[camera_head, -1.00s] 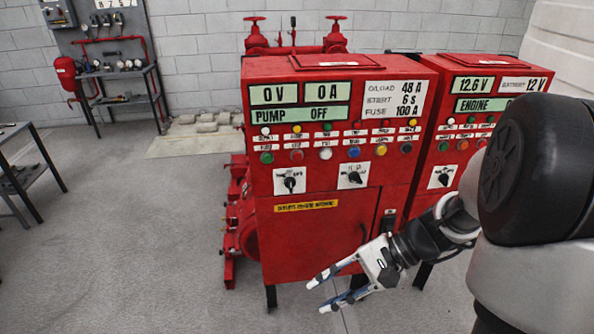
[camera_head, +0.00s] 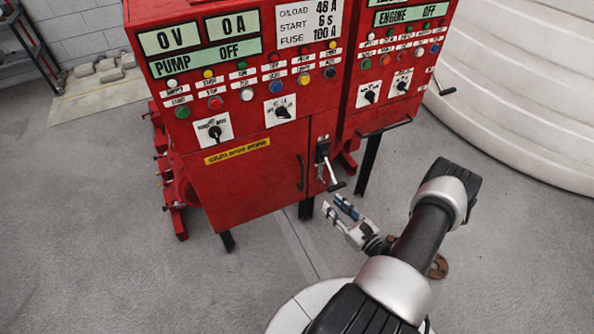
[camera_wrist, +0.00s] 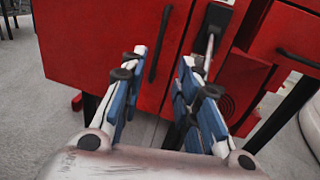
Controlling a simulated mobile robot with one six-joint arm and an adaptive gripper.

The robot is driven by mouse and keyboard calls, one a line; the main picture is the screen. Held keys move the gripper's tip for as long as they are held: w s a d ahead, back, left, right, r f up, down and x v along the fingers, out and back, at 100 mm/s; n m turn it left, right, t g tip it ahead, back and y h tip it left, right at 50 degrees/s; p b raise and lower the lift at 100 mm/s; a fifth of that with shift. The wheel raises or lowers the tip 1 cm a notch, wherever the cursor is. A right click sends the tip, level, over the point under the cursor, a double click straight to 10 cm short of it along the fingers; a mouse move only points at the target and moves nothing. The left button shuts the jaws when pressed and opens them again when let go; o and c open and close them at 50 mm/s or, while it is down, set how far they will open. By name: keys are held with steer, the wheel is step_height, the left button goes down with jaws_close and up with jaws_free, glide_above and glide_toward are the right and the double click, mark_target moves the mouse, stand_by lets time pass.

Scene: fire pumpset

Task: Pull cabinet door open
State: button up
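The red cabinet door (camera_head: 240,180) is the lower front panel of the left pump cabinet and looks shut and flush. It also shows in the wrist view (camera_wrist: 100,45). Its thin dark upright handle (camera_head: 301,172) is near the door's right edge. In the wrist view the handle (camera_wrist: 160,45) appears beyond the gap between the fingertips. My gripper (camera_head: 334,204) is open and empty, low in front of the cabinet and to the right of the handle. Both spread fingers show in the wrist view (camera_wrist: 163,60), apart from the handle.
A grey lever switch (camera_head: 324,165) sticks out just right of the door; in the wrist view its lever (camera_wrist: 208,50) is close beside the right finger. A second red cabinet (camera_head: 385,75) stands to the right. A large white tank (camera_head: 530,90) is behind.

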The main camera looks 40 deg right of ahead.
steer(key=b, duration=0.3)
glide_above(302, 189)
steer(key=shift+w+d, duration=0.2)
steer(key=shift+d, duration=0.1)
steer(key=shift+c, duration=0.4)
jaws_close()
